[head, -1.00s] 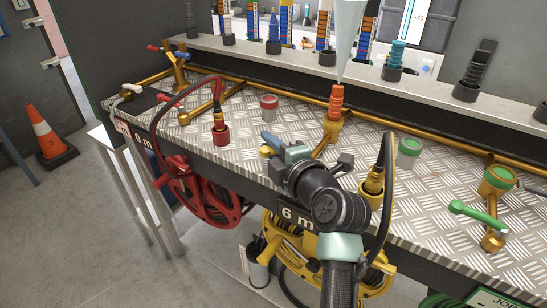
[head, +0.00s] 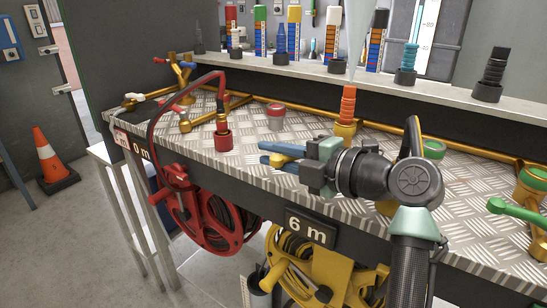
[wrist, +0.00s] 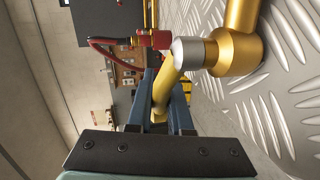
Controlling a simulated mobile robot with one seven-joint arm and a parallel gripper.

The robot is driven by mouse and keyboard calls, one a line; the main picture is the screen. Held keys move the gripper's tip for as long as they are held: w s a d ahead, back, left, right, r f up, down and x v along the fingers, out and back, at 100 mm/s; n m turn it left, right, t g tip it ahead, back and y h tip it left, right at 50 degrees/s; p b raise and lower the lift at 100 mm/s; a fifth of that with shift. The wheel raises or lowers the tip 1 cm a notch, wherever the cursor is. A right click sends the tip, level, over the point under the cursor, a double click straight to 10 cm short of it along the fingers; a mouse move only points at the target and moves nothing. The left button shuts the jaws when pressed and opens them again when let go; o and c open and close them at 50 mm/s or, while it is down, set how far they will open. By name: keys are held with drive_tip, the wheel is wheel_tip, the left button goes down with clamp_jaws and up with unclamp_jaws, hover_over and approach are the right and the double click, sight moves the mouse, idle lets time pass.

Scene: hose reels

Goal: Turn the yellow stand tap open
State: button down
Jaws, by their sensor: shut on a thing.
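A pale, translucent column rises from that fitting. In the wrist view, its brass body (wrist: 236,48) ends in a silver cap, with the yellow lever (wrist: 162,92) below it. My gripper (head: 268,154) has blue fingers pointing left over the bench. In the wrist view, my gripper (wrist: 163,100) is shut on the yellow lever, which lies between the fingers.
A red hose fitting (head: 223,138) and a red-rimmed cup (head: 275,117) stand to the left. A green tap lever (head: 515,210) and green-rimmed cup (head: 433,149) stand right. Red (head: 207,215) and yellow (head: 325,270) reels hang below the front edge. Several nozzles line the back shelf.

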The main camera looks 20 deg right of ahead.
drive_tip(key=c, duration=0.8)
unclamp_jaws()
drive_tip(key=shift+c, duration=0.2)
drive_tip(key=shift+r, duration=0.1)
